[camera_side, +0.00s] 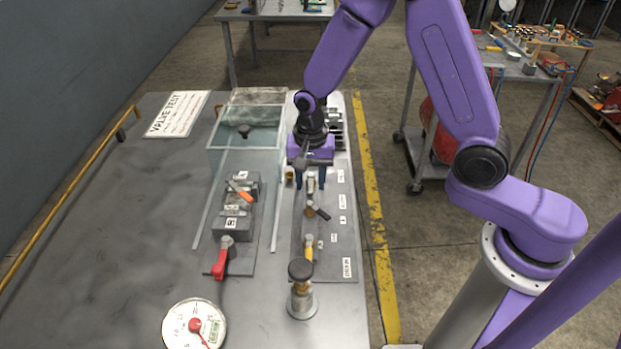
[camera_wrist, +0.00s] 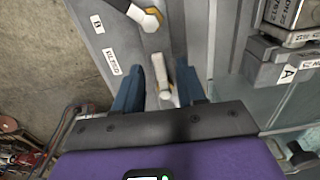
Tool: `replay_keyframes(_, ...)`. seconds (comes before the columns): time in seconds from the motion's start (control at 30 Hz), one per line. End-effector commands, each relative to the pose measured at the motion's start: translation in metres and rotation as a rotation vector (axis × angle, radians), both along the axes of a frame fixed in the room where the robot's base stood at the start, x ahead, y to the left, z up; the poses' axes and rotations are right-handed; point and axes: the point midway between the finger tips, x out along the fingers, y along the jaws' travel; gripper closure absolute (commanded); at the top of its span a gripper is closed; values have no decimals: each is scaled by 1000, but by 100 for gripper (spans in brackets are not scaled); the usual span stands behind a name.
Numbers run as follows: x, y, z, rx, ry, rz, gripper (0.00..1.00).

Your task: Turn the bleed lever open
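My gripper (camera_side: 310,184) points down over the far part of the grey labelled panel (camera_side: 325,265) on the right of the bench. In the wrist view its two blue fingers (camera_wrist: 160,82) stand apart, with a pale grey lever (camera_wrist: 156,68) between them. I see gaps beside the lever, so the fingers do not grip it. A brass fitting shows at the lever's near end. A small label lies left of it, its text too small to read surely, so I cannot confirm it is the bleed lever. A dark-handled lever (camera_side: 321,213) sits on the panel nearer the side camera.
The bench's left part is clear.

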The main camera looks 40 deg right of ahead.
Motion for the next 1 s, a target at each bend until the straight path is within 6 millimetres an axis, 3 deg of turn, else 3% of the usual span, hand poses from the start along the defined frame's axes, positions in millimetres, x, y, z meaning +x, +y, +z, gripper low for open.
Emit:
replay_keyframes(0.33,0,0,-3,0,0,0,60)
replay_keyframes(0.37,0,0,-3,0,0,0,66)
replay_keyframes(0.47,0,0,-3,0,0,0,99)
replay_keyframes(1.0,-3,-3,-3,0,0,100,100)
